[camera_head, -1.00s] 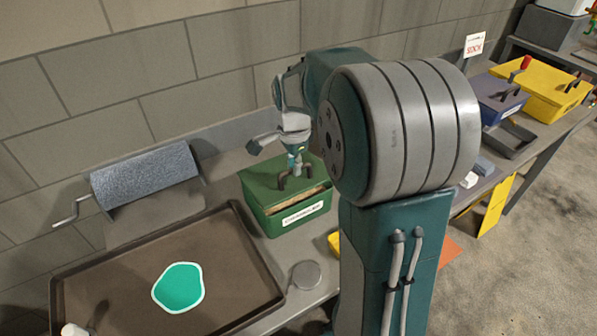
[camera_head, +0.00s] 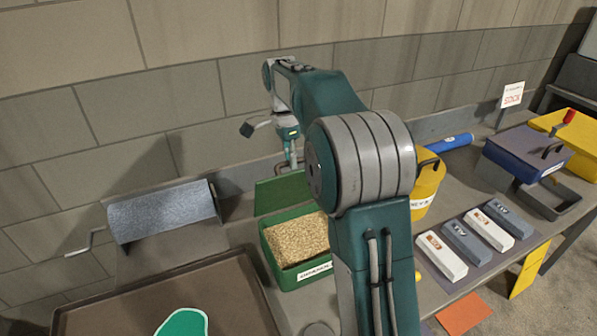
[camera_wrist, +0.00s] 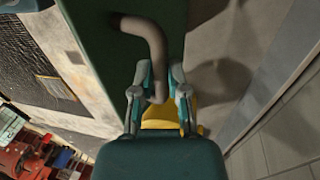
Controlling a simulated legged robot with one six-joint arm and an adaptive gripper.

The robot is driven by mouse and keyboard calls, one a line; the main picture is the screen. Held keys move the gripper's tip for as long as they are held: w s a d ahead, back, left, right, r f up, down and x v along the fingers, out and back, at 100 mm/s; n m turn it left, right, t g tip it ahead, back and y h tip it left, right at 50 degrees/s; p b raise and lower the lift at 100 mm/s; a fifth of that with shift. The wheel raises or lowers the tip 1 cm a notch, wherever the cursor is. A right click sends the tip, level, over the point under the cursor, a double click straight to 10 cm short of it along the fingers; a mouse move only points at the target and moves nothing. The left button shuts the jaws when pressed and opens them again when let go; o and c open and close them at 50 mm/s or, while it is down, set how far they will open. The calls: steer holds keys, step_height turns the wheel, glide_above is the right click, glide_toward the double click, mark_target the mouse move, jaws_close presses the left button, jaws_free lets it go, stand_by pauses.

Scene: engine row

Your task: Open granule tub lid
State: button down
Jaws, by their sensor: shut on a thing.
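The green granule tub (camera_head: 290,248) stands on the bench, open at the top, with tan granules (camera_head: 300,240) filling it. Its green lid (camera_head: 280,194) is tilted up at the tub's back edge. My gripper (camera_head: 292,166) is above the lid at its handle. In the wrist view my gripper (camera_wrist: 160,100) is shut on the dark curved lid handle (camera_wrist: 150,40), with the green lid (camera_wrist: 95,50) beside it. My arm hides the right part of the tub and lid in the head view.
A brown tray (camera_head: 165,290) with a green patch (camera_head: 185,322) lies at front left, below a grey roller with a crank (camera_head: 160,212). A yellow container (camera_head: 428,185) stands right of my arm. Several white and grey blocks (camera_head: 465,240) lie on the bench further right.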

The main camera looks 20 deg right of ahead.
steer(key=w+f, duration=0.2)
steer(key=w, duration=0.7)
steer(key=shift+w+a+f, duration=0.2)
steer(key=shift+w+f, duration=0.15)
steer(key=c, duration=0.8)
jaws_free()
steer(key=shift+o, duration=0.7)
steer(key=shift+w+f, duration=0.1)
steer(key=shift+w, duration=0.2)
steer(key=shift+s, duration=0.1)
